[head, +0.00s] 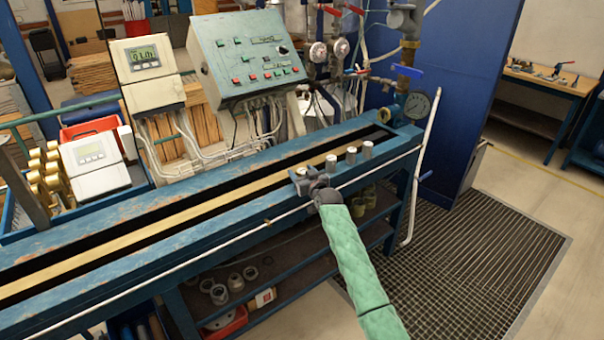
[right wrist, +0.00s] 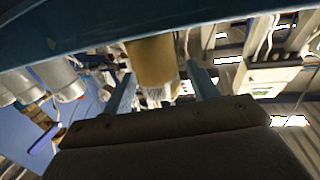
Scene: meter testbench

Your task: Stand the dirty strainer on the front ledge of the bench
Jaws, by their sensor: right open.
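The dirty strainer (right wrist: 152,62) is a brownish-yellow cylinder with a pale mesh-like end in the right wrist view. It appears upright on the blue front ledge (right wrist: 70,42), its base end by the ledge edge. In the head view it is mostly hidden by my gripper, with only a small pale top (head: 301,171) showing. My right gripper (head: 308,181) is at the ledge, with its fingers (right wrist: 162,76) open on either side of the strainer. A gap shows at each side. My left gripper is not in view.
Three grey cylinders (head: 351,156) stand along the ledge right of my gripper. Behind them runs the bench's dark slot with a brass-coloured bar (head: 150,235). A lower shelf (head: 290,262) holds several metal rings.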

